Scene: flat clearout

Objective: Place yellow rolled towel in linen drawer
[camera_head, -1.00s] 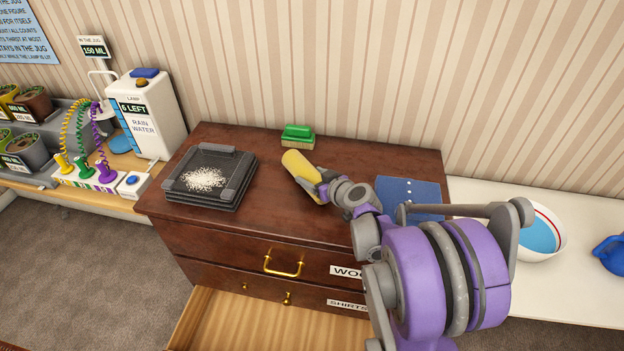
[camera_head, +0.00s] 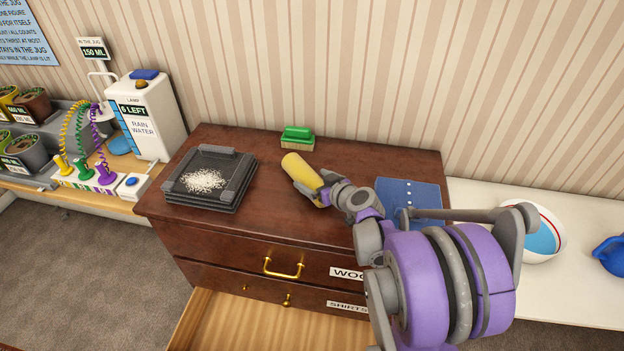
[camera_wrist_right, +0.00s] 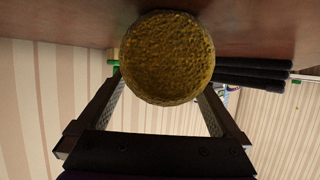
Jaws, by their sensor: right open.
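The yellow rolled towel (camera_head: 300,174) lies on top of the brown dresser (camera_head: 262,214). In the right wrist view its round end (camera_wrist_right: 167,58) faces the camera between the two fingers. My right gripper (camera_head: 325,190) is at the towel's near right end. In the right wrist view the gripper (camera_wrist_right: 160,105) is open, with a finger on each side of the towel. An open drawer (camera_head: 250,325) with a pale wood inside shows at the bottom; I cannot see a linen label. My left gripper is not in view.
A black tray stack (camera_head: 210,180) with white grains stands left on the dresser. A green brush (camera_head: 298,138) is at the back. Blue folded cloth (camera_head: 410,192) lies right, partly behind my arm. A white bowl (camera_head: 545,235) stands on the side table.

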